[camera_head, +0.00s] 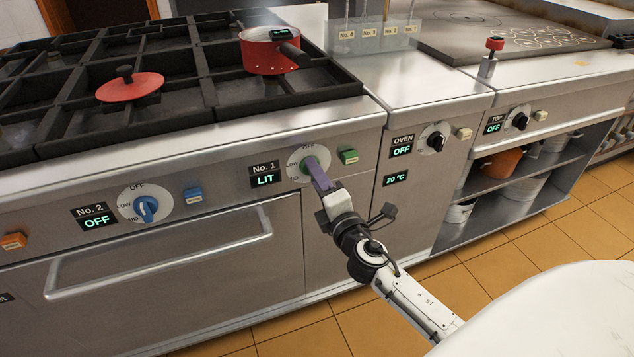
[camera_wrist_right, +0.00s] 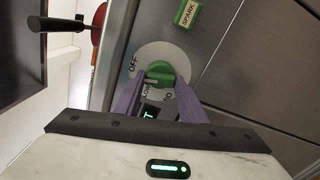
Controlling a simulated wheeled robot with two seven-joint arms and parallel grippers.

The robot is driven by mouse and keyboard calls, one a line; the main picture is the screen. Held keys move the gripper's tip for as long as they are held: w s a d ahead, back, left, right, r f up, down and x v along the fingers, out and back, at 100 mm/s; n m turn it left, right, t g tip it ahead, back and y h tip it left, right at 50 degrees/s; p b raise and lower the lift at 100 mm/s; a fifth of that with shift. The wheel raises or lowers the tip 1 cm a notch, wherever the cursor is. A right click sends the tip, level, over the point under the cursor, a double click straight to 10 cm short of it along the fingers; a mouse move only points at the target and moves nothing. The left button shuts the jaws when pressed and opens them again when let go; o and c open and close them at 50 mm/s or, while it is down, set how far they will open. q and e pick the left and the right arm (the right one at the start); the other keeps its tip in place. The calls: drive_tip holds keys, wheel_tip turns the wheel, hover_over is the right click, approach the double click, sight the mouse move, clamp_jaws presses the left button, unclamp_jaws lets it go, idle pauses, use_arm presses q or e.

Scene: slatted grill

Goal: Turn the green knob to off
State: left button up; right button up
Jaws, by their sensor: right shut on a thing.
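The green knob (camera_head: 308,163) sits on a white dial on the stove's front panel, beside the No. 1 display (camera_head: 265,180), which reads LIT. In the right wrist view the green knob (camera_wrist_right: 170,72) lies between the purple fingers of my right gripper (camera_wrist_right: 160,82). The fingers are shut on its sides. The knob's pale mark appears to point near LOW, with OFF further round the dial. In the head view my right gripper (camera_head: 318,175) reaches the knob from the lower right and covers part of the dial. My left gripper is not in view.
A green SPARK button (camera_head: 348,156) is right of the dial. The blue No. 2 knob (camera_head: 146,208) is to the left, its display reading OFF. An oven handle (camera_head: 160,252) juts out below. A red pot (camera_head: 268,55) and a red lid (camera_head: 130,86) sit on the grates.

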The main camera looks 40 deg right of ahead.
drive_tip(key=shift+m+b, duration=0.35)
drive_tip(key=shift+m, duration=0.95)
drive_tip(key=o, duration=1.1)
drive_tip(key=shift+c, duration=0.2)
drive_tip(key=b+v, duration=0.1)
drive_tip(key=v, duration=0.9)
drive_tip(key=shift+s+a, duration=0.1)
